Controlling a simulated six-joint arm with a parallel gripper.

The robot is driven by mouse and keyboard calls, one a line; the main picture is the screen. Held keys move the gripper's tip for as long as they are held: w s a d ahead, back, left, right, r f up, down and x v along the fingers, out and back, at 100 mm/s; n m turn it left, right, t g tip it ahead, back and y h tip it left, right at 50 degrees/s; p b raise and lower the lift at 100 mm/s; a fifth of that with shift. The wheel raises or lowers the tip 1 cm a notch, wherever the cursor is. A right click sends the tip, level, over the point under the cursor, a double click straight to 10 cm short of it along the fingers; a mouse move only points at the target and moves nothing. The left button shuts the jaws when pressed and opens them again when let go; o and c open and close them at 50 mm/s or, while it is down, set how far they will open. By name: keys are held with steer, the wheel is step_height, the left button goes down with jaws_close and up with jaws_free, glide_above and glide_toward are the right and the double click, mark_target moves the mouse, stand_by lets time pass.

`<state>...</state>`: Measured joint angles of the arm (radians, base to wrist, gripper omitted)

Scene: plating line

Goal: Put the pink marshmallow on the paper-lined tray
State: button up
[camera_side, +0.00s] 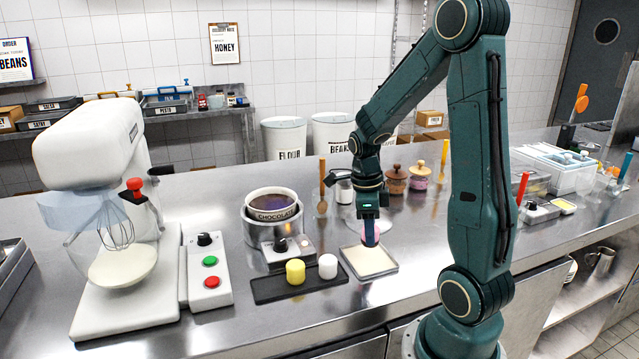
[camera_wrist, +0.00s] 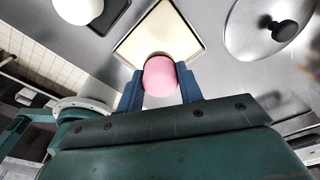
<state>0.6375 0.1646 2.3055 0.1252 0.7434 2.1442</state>
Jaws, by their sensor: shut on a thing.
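The pink marshmallow (camera_wrist: 160,76) is held between the two blue fingers of my gripper (camera_wrist: 160,88) in the wrist view. In the side view my gripper (camera_side: 370,236) points down over the paper-lined tray, and only a little of the marshmallow (camera_side: 370,241) shows between the fingers. I cannot tell whether the marshmallow touches the lining.
A dark slab (camera_side: 272,291) left of the tray bears a yellow marshmallow (camera_side: 295,271) and a white marshmallow (camera_side: 328,266). A pot of chocolate (camera_side: 271,222) stands behind it. Bare steel counter lies in front.

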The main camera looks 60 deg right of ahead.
steer(key=shift+f, duration=0.1)
steer(key=shift+f, duration=2)
steer(key=shift+f, duration=0.15)
steer(key=o, duration=0.6)
steer(key=shift+o, duration=0.2)
steer(key=shift+r, duration=0.2)
steer(key=shift+w+a+r, duration=0.1)
steer(key=shift+w+r, duration=0.15)
steer(key=shift+r, duration=1.75)
steer(key=shift+w+a+r, duration=0.1)
steer(key=shift+w+r, duration=0.1)
steer(key=shift+r, duration=1.75)
steer(key=shift+w+r, duration=0.25)
steer(key=shift+r, duration=1.75)
